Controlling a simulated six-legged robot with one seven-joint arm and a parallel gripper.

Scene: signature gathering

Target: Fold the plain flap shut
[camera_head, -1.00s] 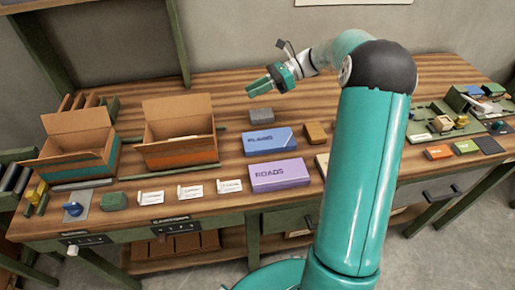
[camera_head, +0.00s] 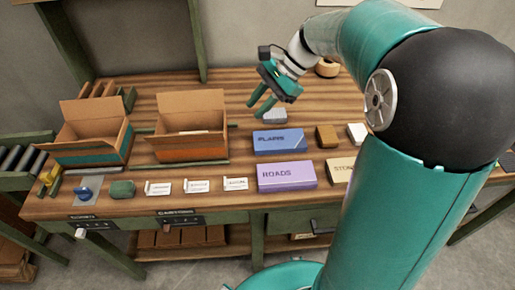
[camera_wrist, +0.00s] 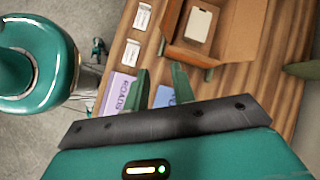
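Two open cardboard boxes stand on the bench. The left box (camera_head: 92,153) has a teal band; the right box (camera_head: 190,151) has an orange band. Each has a brown back flap standing up, the left box's (camera_head: 93,106) and the right box's (camera_head: 190,103). I cannot tell which flap is the plain one. In the wrist view a box (camera_wrist: 250,48) is open with a pale block (camera_wrist: 200,24) inside.
A blue PLAINS block (camera_head: 279,142) and a purple ROADS block (camera_head: 287,176) lie right of the boxes. Several white cards (camera_head: 196,186) lie in front, beside a green lump (camera_head: 122,189) and a blue knob (camera_head: 85,193). The wood between the right box and grey block is fairly clear.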

